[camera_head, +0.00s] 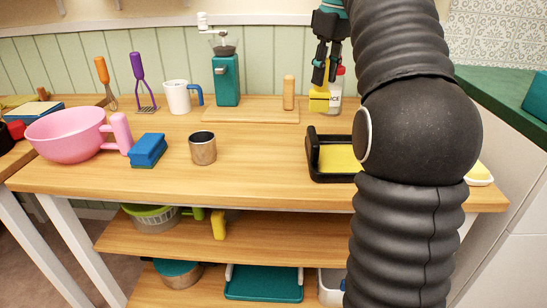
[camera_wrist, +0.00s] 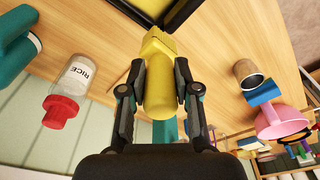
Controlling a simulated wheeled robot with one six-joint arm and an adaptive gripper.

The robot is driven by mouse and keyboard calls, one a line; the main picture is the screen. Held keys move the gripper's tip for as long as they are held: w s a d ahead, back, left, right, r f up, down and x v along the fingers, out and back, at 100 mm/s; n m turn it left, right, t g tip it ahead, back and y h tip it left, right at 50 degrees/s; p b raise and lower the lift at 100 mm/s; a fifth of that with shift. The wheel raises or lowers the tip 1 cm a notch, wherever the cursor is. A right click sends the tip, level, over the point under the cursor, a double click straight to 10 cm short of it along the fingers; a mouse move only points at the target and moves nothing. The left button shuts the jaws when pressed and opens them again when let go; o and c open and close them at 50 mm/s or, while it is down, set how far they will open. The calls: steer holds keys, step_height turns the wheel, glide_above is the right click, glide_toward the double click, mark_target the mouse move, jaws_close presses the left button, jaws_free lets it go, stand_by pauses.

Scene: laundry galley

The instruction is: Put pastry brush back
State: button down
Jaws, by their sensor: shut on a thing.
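My gripper (camera_head: 325,76) is above the right part of the counter, in front of the jar of rice (camera_head: 336,88). It is shut on a yellow object that I take to be the pastry brush (camera_head: 319,100). In the wrist view, its rounded yellow handle (camera_wrist: 163,100) lies between the fingers (camera_wrist: 160,84), and a squarer yellow end (camera_wrist: 156,46) points away from me. The fingers cover its sides, and bristles are not clear. A holder or resting place for the brush cannot be made out for certain.
A black tray (camera_head: 313,164) with a yellow inside stands at the right front, partly behind my arm. A wooden board (camera_head: 232,116), teal grinder (camera_head: 226,82), white mug (camera_head: 178,97), metal cup (camera_head: 203,148), blue block (camera_head: 148,150) and pink bowl (camera_head: 68,138) stand leftward. The middle front counter is clear.

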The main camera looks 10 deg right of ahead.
steer(key=shift+a, duration=0.1)
steer(key=shift+s+a+f+b, duration=0.35)
steer(key=shift+s+a+f, duration=0.05)
steer(key=shift+a+f, duration=1.45)
steer(key=shift+s+a+f+b, duration=0.3)
steer(key=shift+s+a+f, duration=0.05)
steer(key=shift+a+f, duration=1.5)
steer(key=shift+s+a+f+b, duration=0.4)
steer(key=shift+a+f, duration=1.25)
steer(key=shift+a, duration=0.35)
steer(key=shift+f, duration=0.15)
steer(key=c, duration=0.8)
jaws_free()
steer(key=shift+c, duration=0.2)
steer(key=shift+f+b, duration=0.25)
steer(key=shift+b, duration=0.35)
step_height(320, 180, up, 14)
steer(key=s+d+p, duration=0.1)
steer(key=s+p, duration=0.1)
steer(key=p, duration=0.1)
